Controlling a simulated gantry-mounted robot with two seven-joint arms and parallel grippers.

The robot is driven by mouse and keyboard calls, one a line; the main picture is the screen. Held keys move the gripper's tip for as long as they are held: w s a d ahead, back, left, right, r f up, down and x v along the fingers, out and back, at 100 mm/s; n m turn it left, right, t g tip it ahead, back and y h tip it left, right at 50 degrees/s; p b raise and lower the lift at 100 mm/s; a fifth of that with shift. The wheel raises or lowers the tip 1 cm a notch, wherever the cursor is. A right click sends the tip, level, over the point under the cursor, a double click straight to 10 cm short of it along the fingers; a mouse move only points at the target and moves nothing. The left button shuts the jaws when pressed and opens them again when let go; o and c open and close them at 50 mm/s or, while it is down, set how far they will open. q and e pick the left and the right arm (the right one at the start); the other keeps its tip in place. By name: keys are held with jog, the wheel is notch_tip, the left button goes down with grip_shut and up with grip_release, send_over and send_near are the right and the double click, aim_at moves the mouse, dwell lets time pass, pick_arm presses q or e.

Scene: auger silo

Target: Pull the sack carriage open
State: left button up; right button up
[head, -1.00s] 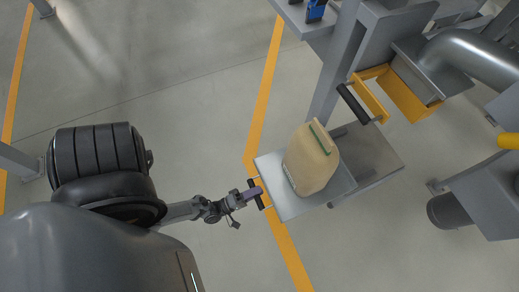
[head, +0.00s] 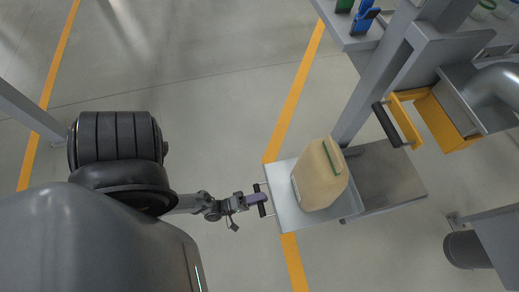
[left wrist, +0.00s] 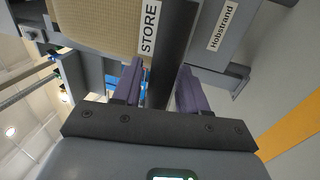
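The sack carriage is a grey metal tray (head: 285,213) that sticks out to the left over a grey base plate (head: 395,180). A tan sack (head: 318,177) with a green top strip stands on it. A black bar handle (head: 262,203) is at its left end. My left gripper (head: 260,199) is at this handle. Labels "STORE" and "Hobstrand" show there. My right gripper is out of view.
A yellow frame (head: 405,122) with a black handle is up and right of the sack, below a grey chute (head: 490,85). A grey post (head: 375,90) rises behind the tray. A yellow line (head: 298,85) crosses the floor, which is open around the left gripper.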

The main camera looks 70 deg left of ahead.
pick_arm(q)
jog(key=shift+o, duration=0.3)
jog(key=shift+s, duration=0.1)
jog(key=v, duration=1.1)
